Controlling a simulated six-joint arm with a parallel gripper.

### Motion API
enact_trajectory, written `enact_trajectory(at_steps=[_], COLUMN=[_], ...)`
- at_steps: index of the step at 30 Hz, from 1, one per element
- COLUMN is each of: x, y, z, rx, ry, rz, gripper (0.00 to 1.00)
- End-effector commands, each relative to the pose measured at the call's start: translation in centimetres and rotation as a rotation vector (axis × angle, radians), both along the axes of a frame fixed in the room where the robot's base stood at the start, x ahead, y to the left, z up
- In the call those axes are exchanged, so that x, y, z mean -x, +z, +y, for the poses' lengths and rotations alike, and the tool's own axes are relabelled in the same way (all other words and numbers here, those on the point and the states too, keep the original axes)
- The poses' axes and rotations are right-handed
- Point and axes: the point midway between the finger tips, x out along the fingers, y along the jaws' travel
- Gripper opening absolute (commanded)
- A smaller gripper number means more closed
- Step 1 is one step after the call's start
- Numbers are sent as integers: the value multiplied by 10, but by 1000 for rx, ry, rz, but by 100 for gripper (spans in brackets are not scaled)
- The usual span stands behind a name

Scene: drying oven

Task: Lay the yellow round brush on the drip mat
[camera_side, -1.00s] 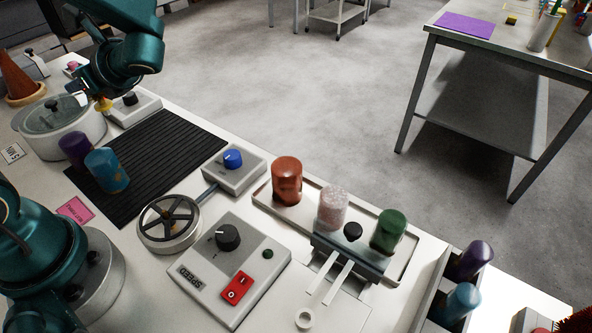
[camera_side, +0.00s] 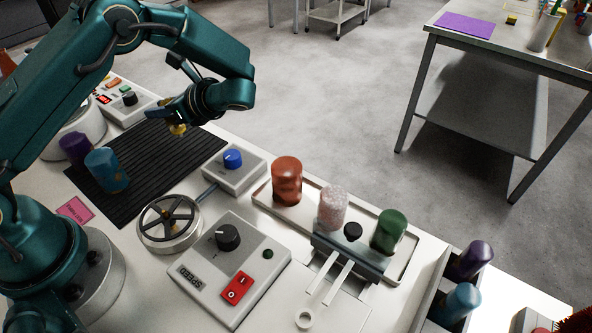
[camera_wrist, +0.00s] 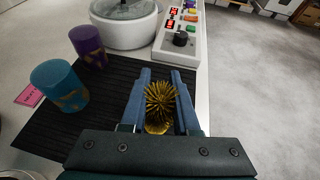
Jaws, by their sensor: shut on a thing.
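My gripper (camera_wrist: 160,112) is shut on the yellow round brush (camera_wrist: 160,98), whose bristles show between the two fingers in the wrist view. In the side view the brush (camera_side: 178,130) is a small yellow spot below my gripper (camera_side: 176,118). The drip mat (camera_side: 150,165) is black and ribbed; it also shows in the wrist view (camera_wrist: 112,75). The brush is over the mat's far right part, seemingly a little above it. Part of the brush is hidden by the gripper.
A purple cup (camera_side: 73,149) and a blue cup (camera_side: 107,170) stand at the mat's left part. A white lidded pot (camera_wrist: 124,28) and a control box (camera_wrist: 180,40) lie beyond the mat. A blue-knob box (camera_side: 233,165) stands right of it. The mat's middle is clear.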

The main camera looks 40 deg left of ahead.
Motion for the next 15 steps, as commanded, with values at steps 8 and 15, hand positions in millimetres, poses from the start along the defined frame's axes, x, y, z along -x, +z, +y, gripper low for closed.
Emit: enact_trajectory(at_steps=[8, 15], x=[0, 0], y=[-22, -23], z=[0, 0], rx=[0, -1], ry=[0, 0], rz=[-1, -1], gripper=[0, 0])
